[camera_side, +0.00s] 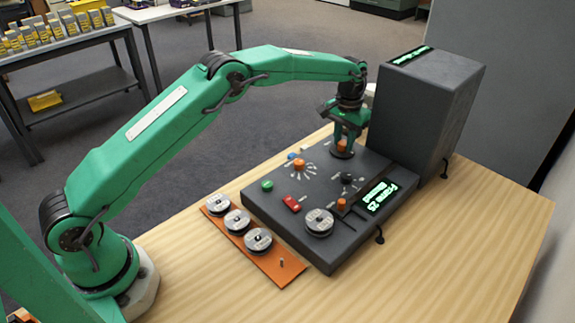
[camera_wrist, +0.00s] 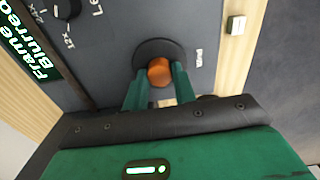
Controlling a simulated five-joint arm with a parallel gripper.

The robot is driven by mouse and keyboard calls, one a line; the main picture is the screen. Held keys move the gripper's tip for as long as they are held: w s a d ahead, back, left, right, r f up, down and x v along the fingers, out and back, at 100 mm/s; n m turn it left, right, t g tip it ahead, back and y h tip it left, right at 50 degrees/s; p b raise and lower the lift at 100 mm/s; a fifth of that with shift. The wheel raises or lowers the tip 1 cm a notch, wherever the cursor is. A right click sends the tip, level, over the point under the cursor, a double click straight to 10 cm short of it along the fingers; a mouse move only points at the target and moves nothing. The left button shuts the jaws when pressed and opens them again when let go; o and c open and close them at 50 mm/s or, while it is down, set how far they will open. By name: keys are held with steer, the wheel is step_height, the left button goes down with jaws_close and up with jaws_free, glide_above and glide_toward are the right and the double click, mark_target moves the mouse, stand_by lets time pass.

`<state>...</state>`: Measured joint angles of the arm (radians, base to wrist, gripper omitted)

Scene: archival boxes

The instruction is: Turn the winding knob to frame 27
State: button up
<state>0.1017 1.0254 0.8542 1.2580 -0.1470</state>
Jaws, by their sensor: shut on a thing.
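The winding knob, an orange cap on a dark round disc (camera_wrist: 160,72), stands at the far end of the dark control panel (camera_side: 270,200). It also shows in the side view (camera_side: 342,145). My gripper (camera_side: 343,140) reaches down over it from above. In the wrist view my gripper's (camera_wrist: 159,80) two green fingers stand on either side of the orange cap, shut on it. A lit display (camera_side: 380,197) on the panel reads "Frame 25" with "Blurred" beneath. The wrist view shows only part of the display (camera_wrist: 30,45), with the number cut off.
A tall dark box (camera_side: 425,100) stands close behind my gripper. The panel also carries an orange dial (camera_side: 298,164), a green button (camera_side: 267,185), a red switch (camera_side: 291,203) and a reel (camera_side: 319,222). An orange board (camera_side: 270,262) with several reels lies in front.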

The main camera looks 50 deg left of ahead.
mark_target(344, 142)
steer(key=m, duration=0.4)
steer(key=shift+a+m, duration=0.15)
steer(key=shift+m, duration=0.15)
steer(key=m, duration=0.3)
steer(key=shift+m, duration=0.3)
steer(key=o, duration=1)
step_height(344, 142, up, 7)
steer(key=shift+w+r, duration=0.1)
steer(key=shift+r, duration=0.35)
